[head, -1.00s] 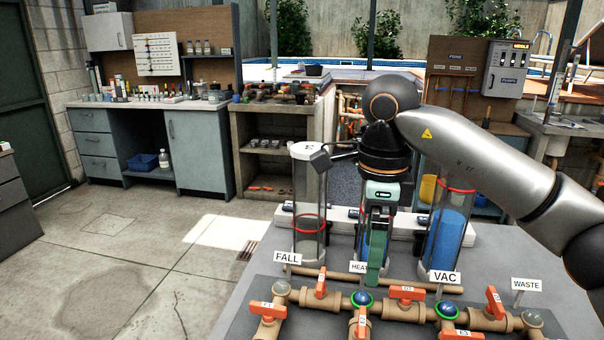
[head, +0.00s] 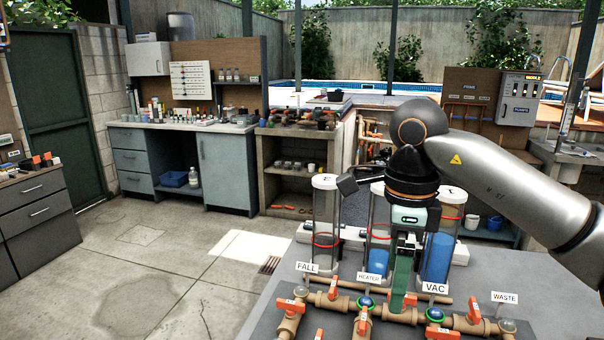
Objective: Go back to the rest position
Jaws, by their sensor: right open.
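My right gripper (head: 403,285) hangs from the arm that comes in from the right. It points down above the pipe manifold, in front of the clear tubes, and its jaws are open with nothing seen between them. It partly hides the middle tube (head: 377,262) and the right tube (head: 438,258); both hold blue liquid. The left tube (head: 324,258) has a red ring and looks empty. The manifold (head: 345,303) has copper-coloured pipes and orange valve handles. Whether the gripper touches the manifold cannot be told. My left gripper is not in view.
The grey bench (head: 560,325) carries the manifold and its labels FALL (head: 307,267), VAC (head: 435,288) and WASTE (head: 505,298). A workbench (head: 230,165) and a shelf unit (head: 270,190) stand behind. A drawer cabinet (head: 40,212) is at left. The floor (head: 150,265) between is clear.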

